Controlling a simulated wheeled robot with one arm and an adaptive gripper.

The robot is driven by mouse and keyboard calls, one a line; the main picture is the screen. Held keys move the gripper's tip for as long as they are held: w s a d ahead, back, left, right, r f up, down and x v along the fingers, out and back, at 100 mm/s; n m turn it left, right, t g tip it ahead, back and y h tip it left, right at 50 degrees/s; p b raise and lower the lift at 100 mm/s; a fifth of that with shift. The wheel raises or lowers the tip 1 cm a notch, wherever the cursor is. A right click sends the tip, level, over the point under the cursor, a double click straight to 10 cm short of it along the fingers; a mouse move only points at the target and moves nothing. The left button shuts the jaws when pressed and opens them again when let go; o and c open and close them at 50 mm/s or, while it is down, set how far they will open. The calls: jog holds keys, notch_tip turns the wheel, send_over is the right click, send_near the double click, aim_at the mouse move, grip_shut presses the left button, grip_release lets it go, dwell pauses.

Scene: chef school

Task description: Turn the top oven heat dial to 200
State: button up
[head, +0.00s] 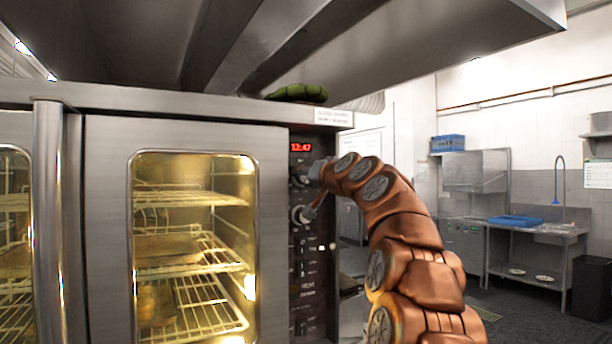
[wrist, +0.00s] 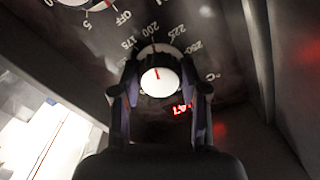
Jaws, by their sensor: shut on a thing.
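The top oven heat dial (wrist: 160,82) is a round white-faced knob on a dark body with a short red mark. The red mark points up and slightly left in that view, roughly at the 200. My gripper (wrist: 158,72) has one finger on each side of the dial and is shut on it. In the head view, my gripper (head: 316,172) is at the upper part of the oven's control panel (head: 310,265), and the dial is mostly hidden behind it.
A second dial (head: 300,215) sits below; its edge shows in the wrist view (wrist: 86,4). A red display (head: 301,147) is above the top dial. The oven's glass door (head: 195,240) is shut, left of the panel. A steel hood (head: 420,45) hangs overhead.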

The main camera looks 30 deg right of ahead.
dwell(0.4)
jog(key=o, duration=1.1)
jog(key=shift+o, duration=0.2)
jog(key=shift+s, duration=0.15)
jog(key=s+a, duration=0.1)
jog(key=s, duration=1)
jog(key=shift+s, duration=0.4)
